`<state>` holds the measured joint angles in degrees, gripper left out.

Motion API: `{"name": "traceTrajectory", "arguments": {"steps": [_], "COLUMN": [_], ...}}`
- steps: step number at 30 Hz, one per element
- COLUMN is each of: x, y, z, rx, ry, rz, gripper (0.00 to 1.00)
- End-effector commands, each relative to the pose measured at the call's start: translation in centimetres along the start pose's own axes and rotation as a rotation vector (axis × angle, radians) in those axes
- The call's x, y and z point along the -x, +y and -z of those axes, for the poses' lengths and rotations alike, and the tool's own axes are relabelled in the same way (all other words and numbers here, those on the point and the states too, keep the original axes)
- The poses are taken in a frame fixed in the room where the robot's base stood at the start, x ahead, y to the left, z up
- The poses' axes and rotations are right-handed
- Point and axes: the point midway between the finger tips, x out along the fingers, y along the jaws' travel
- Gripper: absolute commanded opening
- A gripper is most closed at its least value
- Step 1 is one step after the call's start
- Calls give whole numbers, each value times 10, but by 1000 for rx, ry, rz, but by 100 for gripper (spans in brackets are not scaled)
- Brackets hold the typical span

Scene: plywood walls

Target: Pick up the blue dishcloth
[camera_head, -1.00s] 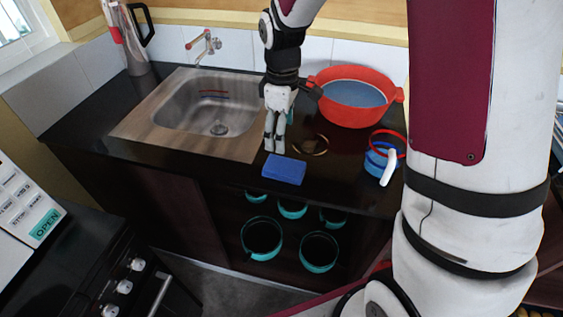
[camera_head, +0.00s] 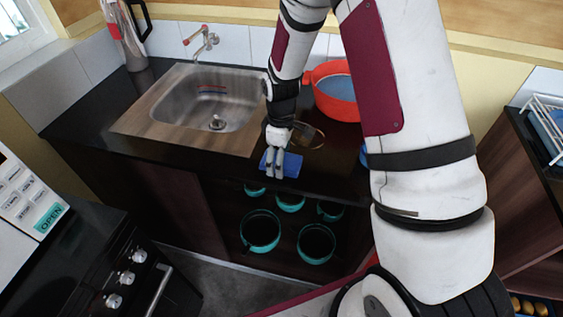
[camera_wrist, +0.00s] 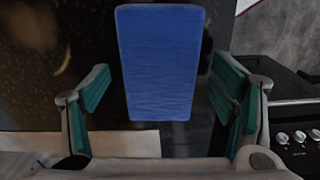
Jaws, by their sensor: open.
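The blue dishcloth (camera_head: 291,164) is a flat, folded rectangle lying on the dark countertop near its front edge, right of the sink. My gripper (camera_head: 274,170) is over its left part in the head view and hides some of it. In the wrist view the dishcloth (camera_wrist: 160,62) lies lengthwise between the two teal-padded fingers of my gripper (camera_wrist: 160,100), reaching beyond their tips. The fingers are spread wide, with a gap on each side of the cloth. I cannot tell the exact height of the fingertips above the counter.
A metal sink (camera_head: 208,97) in a wooden surround is to the left. A red pot (camera_head: 338,105) stands behind, partly hidden by my arm. A round ring-like item (camera_head: 308,136) lies just behind the cloth. Teal-rimmed pots (camera_head: 260,231) sit on shelves under the counter.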

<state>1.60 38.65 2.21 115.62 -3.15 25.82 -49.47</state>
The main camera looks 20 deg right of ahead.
Motion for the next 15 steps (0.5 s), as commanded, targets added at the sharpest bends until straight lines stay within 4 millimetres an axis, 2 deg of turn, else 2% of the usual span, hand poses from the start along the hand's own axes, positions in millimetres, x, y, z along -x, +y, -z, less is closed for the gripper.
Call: {"name": "traceTrajectory", "arguments": {"steps": [9, 15], "x": [-5, -5], "y": [0, 0], "z": [0, 0], "rx": [0, 0], "ry": [1, 1], "rz": [-1, -1], "gripper": [78, 33]}}
